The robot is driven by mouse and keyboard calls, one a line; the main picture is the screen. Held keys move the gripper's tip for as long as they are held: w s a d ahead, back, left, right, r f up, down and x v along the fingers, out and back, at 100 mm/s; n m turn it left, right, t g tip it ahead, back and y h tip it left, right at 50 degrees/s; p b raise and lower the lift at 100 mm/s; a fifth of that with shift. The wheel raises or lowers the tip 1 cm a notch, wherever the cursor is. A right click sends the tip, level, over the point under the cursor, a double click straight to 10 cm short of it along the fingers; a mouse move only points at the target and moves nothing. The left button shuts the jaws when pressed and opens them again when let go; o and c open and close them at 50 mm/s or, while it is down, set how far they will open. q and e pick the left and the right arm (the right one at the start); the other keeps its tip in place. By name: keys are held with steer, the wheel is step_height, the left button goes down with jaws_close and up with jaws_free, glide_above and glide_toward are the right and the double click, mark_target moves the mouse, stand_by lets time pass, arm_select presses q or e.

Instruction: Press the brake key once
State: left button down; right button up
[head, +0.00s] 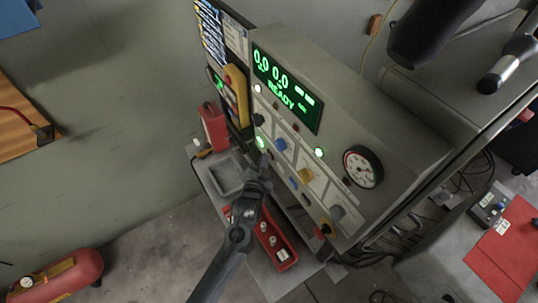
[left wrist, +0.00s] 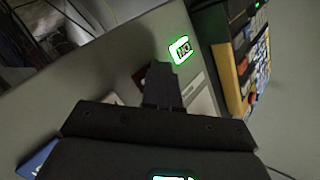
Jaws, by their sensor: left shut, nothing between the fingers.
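The control console (head: 395,125) has a sloped face with a green-lit display (head: 286,84) reading 0.0 0.0 and READY. I cannot read which control is the brake key. My left gripper (head: 263,163) is shut and empty, close to the lower left of the panel, and hides part of it. In the left wrist view the shut fingers (left wrist: 163,84) point at the panel near a green-lit key (left wrist: 181,49); contact cannot be told.
A gauge (head: 362,167) sits on the console's right. A yellow handset (head: 237,95) and a red box (head: 214,127) stand left of the panel. A grey tray (head: 230,174) and a red block with knobs (head: 275,240) lie on the shelf below, near my left arm.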

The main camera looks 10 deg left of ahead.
arm_select(q)
steer(key=shift+s+a+p, duration=0.55)
steer(key=shift+s+p, duration=0.05)
steer(key=shift+p, duration=0.05)
steer(key=s+a+p, duration=0.3)
steer(key=shift+s+a, duration=0.2)
steer(key=shift+s, duration=0.1)
stand_by(0.4)
stand_by(0.7)
